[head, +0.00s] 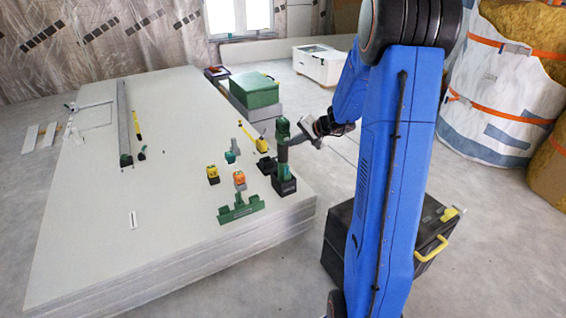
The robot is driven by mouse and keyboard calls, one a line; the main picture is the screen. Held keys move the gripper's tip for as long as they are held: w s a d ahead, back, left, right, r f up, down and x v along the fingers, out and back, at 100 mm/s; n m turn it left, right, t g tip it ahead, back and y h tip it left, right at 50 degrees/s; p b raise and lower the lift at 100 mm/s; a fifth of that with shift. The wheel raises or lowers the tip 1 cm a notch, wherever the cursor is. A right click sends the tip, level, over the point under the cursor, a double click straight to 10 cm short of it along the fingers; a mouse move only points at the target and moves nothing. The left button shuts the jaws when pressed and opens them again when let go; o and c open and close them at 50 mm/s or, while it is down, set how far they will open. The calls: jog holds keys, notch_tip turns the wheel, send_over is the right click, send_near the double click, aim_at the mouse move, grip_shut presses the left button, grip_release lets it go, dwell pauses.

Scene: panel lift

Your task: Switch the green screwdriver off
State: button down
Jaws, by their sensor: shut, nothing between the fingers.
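The green screwdriver (282,132) stands upright on its dark battery base near the right edge of the panel stack (110,220) in the head view. Its switch is too small to make out. My gripper (306,130) is shut and empty, just right of the screwdriver's upper part. I cannot tell whether it touches the tool.
A yellow tool (258,145), small yellow and orange-green blocks (213,174) (239,180) and a green rack (240,208) stand left of the screwdriver. A green case (254,90) is behind. A black toolbox (432,232) stands on the floor at right.

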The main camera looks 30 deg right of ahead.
jog(key=shift+s, duration=0.1)
jog(key=shift+s+d, duration=0.1)
jog(key=shift+s, duration=2.8)
jog(key=s+a+r+n+g, duration=0.25)
jog(key=s+a+r, duration=0.25)
jog(key=s+a, duration=0.35)
jog(key=s+a+r+n+g, duration=0.1)
jog(key=s+a+r+n, duration=0.35)
jog(key=s+a, duration=0.4)
jog(key=s+a+r+n+h, duration=0.1)
jog(key=s+h, duration=0.1)
jog(key=s, duration=0.7)
jog(key=s+a+r+n+h, duration=0.1)
jog(key=s+n+h, duration=0.1)
jog(key=s, duration=0.8)
jog(key=shift+s+r+n, duration=0.3)
jog(key=shift+r, duration=0.1)
